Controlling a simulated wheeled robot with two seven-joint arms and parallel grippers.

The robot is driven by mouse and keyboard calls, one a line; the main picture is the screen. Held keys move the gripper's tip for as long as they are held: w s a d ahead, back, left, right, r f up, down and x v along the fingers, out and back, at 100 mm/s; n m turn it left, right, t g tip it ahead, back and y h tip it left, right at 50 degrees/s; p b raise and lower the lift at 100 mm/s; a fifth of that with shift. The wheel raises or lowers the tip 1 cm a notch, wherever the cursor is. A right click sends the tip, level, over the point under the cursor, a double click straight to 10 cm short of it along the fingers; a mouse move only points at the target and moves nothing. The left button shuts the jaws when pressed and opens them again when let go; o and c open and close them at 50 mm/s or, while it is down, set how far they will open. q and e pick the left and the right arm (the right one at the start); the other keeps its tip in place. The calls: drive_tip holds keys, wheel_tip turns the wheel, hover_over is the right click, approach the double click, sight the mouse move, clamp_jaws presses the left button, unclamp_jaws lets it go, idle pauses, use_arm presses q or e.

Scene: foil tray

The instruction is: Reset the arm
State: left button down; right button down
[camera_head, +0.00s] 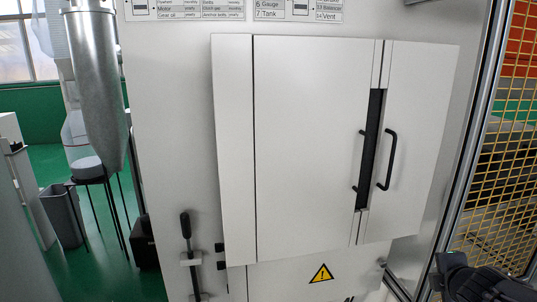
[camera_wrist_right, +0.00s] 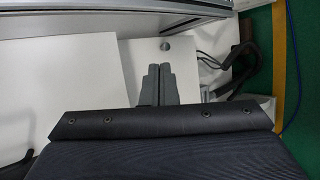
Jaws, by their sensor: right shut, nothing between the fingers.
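My right gripper (camera_wrist_right: 156,69) shows in the right wrist view with its two grey fingers together and nothing between them. Pale flat surfaces lie around the fingertips. In the head view, dark parts of my right arm (camera_head: 480,280) show at the lower right corner, below and to the right of the white cabinet (camera_head: 310,150). They appear apart from the cabinet front. My left gripper and left arm are not in the head view.
The cabinet has black handles (camera_head: 388,160) beside a dark vertical gap. A black lever (camera_head: 187,240) stands at its lower left. A yellow mesh fence (camera_head: 500,190) is at the right. A grey bin (camera_head: 62,215) and a metal duct (camera_head: 97,90) are at the left.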

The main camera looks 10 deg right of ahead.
drive_tip(key=s+a+f+m+g+y, duration=0.1)
drive_tip(key=s+a+m+y, duration=0.3)
drive_tip(key=s+a+m, duration=0.4)
drive_tip(key=s+a+f+m+g+y, duration=0.2)
drive_tip(key=s+a+m, duration=0.7)
drive_tip(key=a, duration=0.8)
drive_tip(key=s+g+y, duration=0.1)
drive_tip(key=s+y, duration=0.1)
drive_tip(key=s, duration=0.1)
drive_tip(key=shift+f, duration=0.25)
